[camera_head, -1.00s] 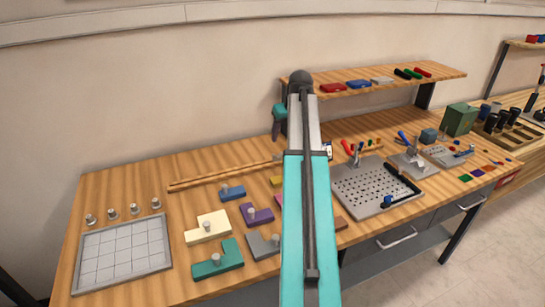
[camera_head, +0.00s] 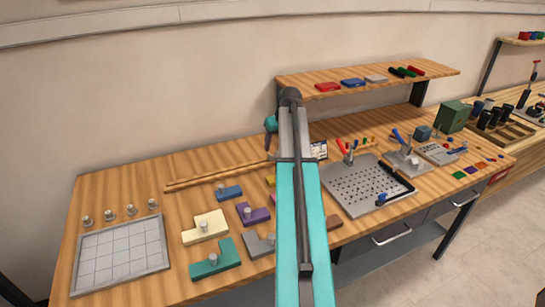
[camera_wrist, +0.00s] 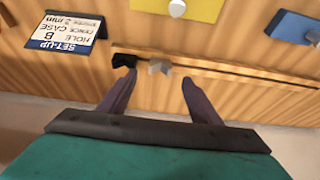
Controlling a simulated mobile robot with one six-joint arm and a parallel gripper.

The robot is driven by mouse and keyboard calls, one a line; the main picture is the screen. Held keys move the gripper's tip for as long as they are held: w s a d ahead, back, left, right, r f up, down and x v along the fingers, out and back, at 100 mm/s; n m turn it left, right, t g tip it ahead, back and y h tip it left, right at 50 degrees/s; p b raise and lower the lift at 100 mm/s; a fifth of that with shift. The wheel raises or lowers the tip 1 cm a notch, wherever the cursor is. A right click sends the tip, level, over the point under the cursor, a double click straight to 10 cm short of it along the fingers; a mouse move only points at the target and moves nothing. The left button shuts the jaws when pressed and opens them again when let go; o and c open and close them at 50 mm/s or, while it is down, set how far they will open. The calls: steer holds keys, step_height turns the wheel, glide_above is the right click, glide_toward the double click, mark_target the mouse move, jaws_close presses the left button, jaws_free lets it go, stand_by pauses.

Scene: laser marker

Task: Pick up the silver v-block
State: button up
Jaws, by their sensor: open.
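The silver v-block (camera_wrist: 160,66) is a small pale grey notched piece in the wrist view, at the rail on the wooden bench. My gripper (camera_wrist: 158,82) is open and empty, its two dark fingers pointing toward the bench. The v-block shows between the fingertips, apart from them, nearer the left finger. A small black block (camera_wrist: 124,60) sits just left of it, close to the left fingertip. In the head view I cannot make out the v-block or the fingers; my arm covers that part of the bench.
A set-up card (camera_wrist: 68,32) stands left of the black block; it also shows in the head view (camera_head: 319,150). Wooden rails (camera_head: 215,175) run along the back of the bench. Knobbed pieces, yellow (camera_wrist: 182,8) and blue (camera_wrist: 292,27), lie beyond. A shelf (camera_head: 440,70) stands behind.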

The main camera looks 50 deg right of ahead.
mark_target(273, 156)
steer(key=shift+x, duration=1.15)
steer(key=shift+w+f, duration=0.1)
steer(key=shift+p+x, duration=1.25)
steer(key=shift+x, duration=1.2)
steer(key=shift+c, duration=0.2)
steer(key=c, duration=1.1)
